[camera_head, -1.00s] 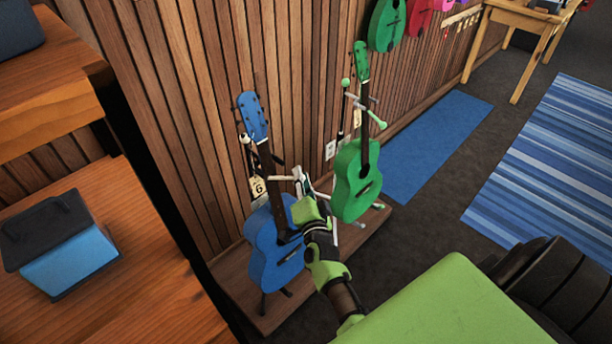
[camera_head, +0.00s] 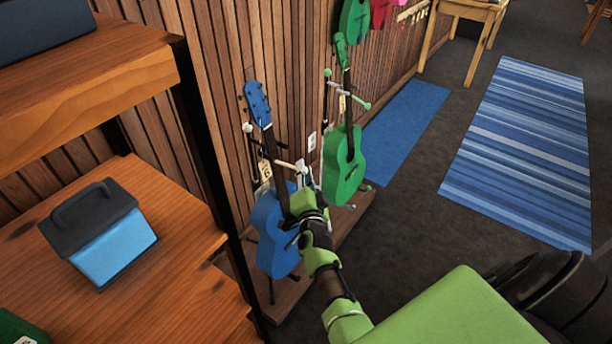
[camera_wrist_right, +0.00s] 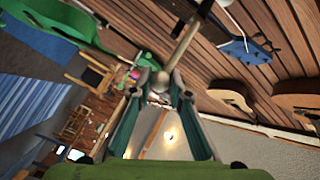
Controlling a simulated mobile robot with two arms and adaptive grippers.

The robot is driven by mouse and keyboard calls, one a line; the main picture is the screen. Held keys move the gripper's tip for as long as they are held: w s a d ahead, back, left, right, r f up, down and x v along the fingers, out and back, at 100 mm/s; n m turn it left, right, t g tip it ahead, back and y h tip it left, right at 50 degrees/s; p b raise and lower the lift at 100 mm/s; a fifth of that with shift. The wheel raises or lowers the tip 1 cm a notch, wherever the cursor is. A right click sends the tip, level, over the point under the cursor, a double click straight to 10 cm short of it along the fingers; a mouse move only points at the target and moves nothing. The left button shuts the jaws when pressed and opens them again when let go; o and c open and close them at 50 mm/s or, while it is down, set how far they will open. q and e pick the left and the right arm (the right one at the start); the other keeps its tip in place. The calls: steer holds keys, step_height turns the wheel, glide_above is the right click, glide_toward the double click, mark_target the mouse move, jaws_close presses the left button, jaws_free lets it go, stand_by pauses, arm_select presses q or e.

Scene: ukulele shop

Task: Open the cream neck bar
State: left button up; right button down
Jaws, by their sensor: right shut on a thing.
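The blue ukulele (camera_head: 272,235) hangs upright on a floor stand by the wood-slat wall, with a tag on a string at its neck. The cream neck bar (camera_head: 286,164) crosses in front of its neck. My right gripper (camera_head: 304,181) is at the bar's right end, just in front of the ukulele. In the right wrist view the gripper (camera_wrist_right: 158,88) is shut on the end of the cream bar (camera_wrist_right: 183,44), which runs up and away from the fingers. The fingers hide the bar's tip. My left gripper is not in view.
A green ukulele (camera_head: 343,165) on its own stand is close to the right of my gripper, with green-tipped bars. Both stand on a low wooden platform (camera_head: 340,245). A shelf with a blue-and-black box (camera_head: 105,240) is at left. Floor and striped rug (camera_head: 525,150) at right are clear.

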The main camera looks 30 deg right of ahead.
steer(key=shift+w+a, duration=0.1)
steer(key=shift+a, duration=0.2)
steer(key=c, duration=2)
jaws_free()
steer(key=shift+o, duration=0.5)
steer(key=shift+w+a+f, duration=0.1)
steer(key=shift+w, duration=0.05)
steer(key=shift+d, duration=0.2)
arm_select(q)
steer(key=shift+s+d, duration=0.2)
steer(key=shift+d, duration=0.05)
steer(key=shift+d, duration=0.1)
